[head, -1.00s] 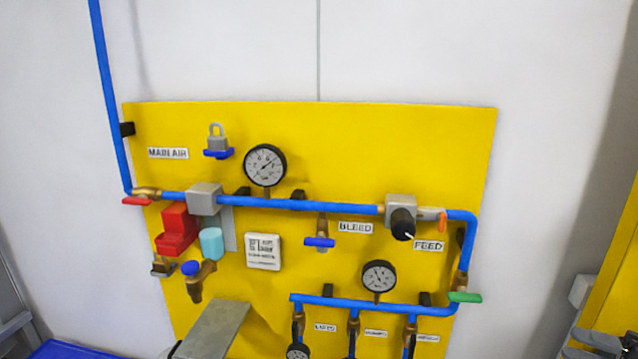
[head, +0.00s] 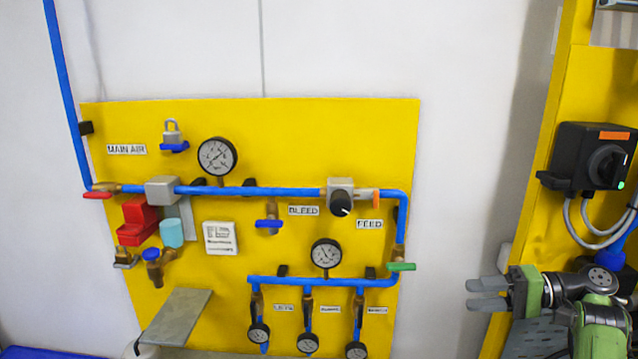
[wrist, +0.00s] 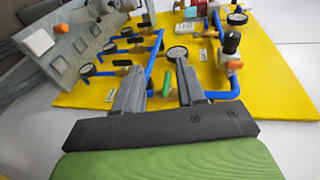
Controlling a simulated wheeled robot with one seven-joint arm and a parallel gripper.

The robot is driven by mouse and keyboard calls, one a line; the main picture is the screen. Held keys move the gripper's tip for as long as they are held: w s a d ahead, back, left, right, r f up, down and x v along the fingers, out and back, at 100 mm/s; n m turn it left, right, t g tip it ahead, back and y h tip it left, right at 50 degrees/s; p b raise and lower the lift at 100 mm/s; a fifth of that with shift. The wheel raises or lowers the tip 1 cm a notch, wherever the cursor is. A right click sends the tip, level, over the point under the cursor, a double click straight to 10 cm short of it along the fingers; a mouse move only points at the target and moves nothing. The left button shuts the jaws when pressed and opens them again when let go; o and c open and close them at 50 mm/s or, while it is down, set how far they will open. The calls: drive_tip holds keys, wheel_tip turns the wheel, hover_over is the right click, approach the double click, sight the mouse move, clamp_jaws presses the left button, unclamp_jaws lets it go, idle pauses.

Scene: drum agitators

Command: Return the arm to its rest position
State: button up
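My gripper (head: 487,294) shows at the lower right of the head view, its grey fingers pointing left toward the yellow panel. The fingers are apart with a gap between them. In the wrist view my gripper (wrist: 160,88) also shows two separate fingers with nothing held between them. The yellow panel (head: 300,140) with blue pipes, gauges and valves stands beyond the fingertips, and it also shows in the wrist view (wrist: 275,95). The green handle (head: 402,267) is left of my gripper in the head view, with space between them.
A second yellow panel (head: 545,215) with a black rotary switch (head: 590,160) stands at the right, close to my arm. A grey shelf (head: 172,318) juts out at the lower left of the main panel. White wall lies between the two panels.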

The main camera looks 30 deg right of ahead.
drive_tip(key=w+a+n+g+h+b, duration=0.1)
drive_tip(key=w+a+n+g, duration=0.15)
drive_tip(key=w+a, duration=0.45)
drive_tip(key=w+a+n+g+h, duration=0.1)
drive_tip(key=w+a+g, duration=0.35)
drive_tip(key=a, duration=0.55)
drive_tip(key=a+f+n+g+h+b, duration=0.1)
drive_tip(key=a+f+g+h, duration=0.15)
drive_tip(key=a, duration=0.65)
drive_tip(key=a+f+n+g+h+b, duration=0.1)
drive_tip(key=a+n+h, duration=0.15)
drive_tip(key=a, duration=0.65)
drive_tip(key=s+a+f+t+h+b, duration=0.2)
drive_tip(key=s+t, duration=0.1)
drive_tip(key=s, duration=0.7)
drive_tip(key=s+a+f+t+h+b, duration=0.1)
drive_tip(key=s+f+t+h, duration=0.2)
drive_tip(key=s, duration=0.7)
drive_tip(key=shift+s+a+f+n+b, duration=0.15)
drive_tip(key=shift+a+f+n+b, duration=0.15)
drive_tip(key=shift+a+n+b, duration=0.1)
drive_tip(key=shift+d, duration=0.1)
